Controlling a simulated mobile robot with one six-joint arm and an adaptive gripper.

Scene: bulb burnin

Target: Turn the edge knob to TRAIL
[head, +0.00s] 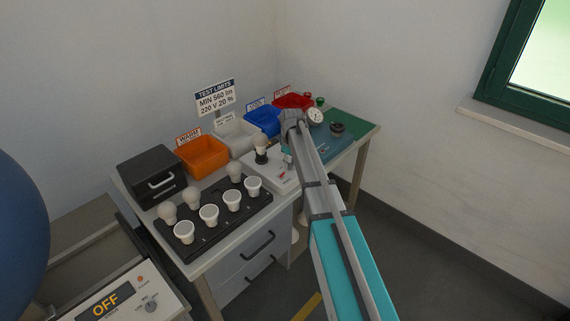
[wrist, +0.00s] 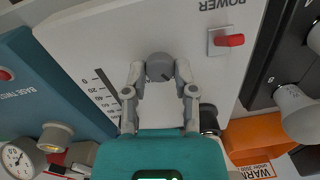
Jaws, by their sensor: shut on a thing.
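A grey round knob (wrist: 160,66) with a dark pointer line sits on the white panel (wrist: 125,35) of the test unit in the wrist view. My gripper (wrist: 160,76) is shut on this knob, one finger on each side. The pointer slants across the knob's face. No LEAD or TRAIL lettering is readable, so its setting cannot be told. In the head view the white unit (head: 256,176) stands mid-bench, and my arm hides the knob.
A red POWER switch (wrist: 230,40) and a scale strip (wrist: 107,84) flank the knob. A black bulb tray (head: 215,222), an orange bin (head: 202,158) and a blue bin (head: 263,121) stand nearby. A dial gauge (head: 315,116) is at the far end.

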